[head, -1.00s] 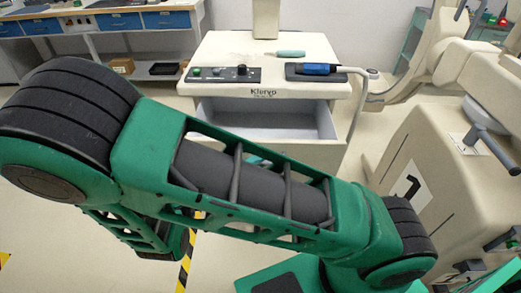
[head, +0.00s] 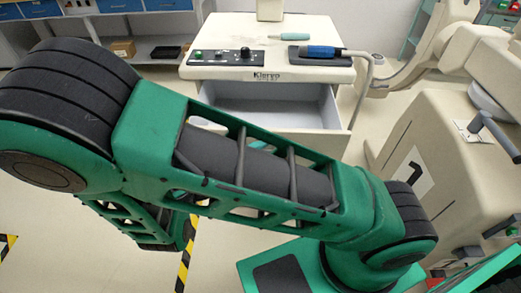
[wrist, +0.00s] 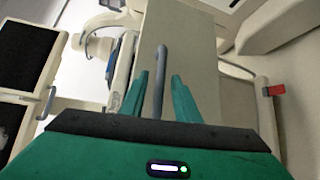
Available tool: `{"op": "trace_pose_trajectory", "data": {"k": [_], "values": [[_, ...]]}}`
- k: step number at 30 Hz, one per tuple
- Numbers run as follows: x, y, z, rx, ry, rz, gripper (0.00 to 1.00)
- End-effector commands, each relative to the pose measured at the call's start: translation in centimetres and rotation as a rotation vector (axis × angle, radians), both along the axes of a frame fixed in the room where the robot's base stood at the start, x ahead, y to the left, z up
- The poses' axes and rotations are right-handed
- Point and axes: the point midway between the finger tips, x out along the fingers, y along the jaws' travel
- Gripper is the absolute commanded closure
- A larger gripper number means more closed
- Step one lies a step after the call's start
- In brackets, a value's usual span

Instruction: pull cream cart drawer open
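The cream cart (head: 225,72) stands ahead in the head view, with a control panel on its top. Its drawer (head: 275,105) is pulled out and its empty grey inside shows. My green arm covers much of the drawer's front, and my gripper is hidden there. In the wrist view my gripper (wrist: 162,88) has its two green fingers spread apart. A grey bar handle (wrist: 160,72) on a cream panel (wrist: 190,50) lies between the fingers, with gaps visible on both sides.
A blue-handled tool (head: 322,51) rests on a dark pad on the cart top, beside a bent grey rail (head: 366,80). Another large cream unit (head: 425,125) stands close at right. A workbench (head: 135,28) is behind at left.

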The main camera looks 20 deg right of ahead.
Motion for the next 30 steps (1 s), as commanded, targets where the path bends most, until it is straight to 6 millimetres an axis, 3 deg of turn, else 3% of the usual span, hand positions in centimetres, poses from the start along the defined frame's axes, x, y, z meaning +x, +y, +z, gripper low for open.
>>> {"op": "trace_pose_trajectory", "data": {"k": [5,18,24,30], "values": [[-0.4,1.3,0.1,0.002,-0.001,0.004,0.71],[-3.0,8.3,1.1,0.001,-0.001,0.001,0.71],[-3.6,9.7,1.3,0.0,0.002,-0.001,0.71],[-3.7,9.9,1.4,0.0,0.001,-0.001,0.71]]}}
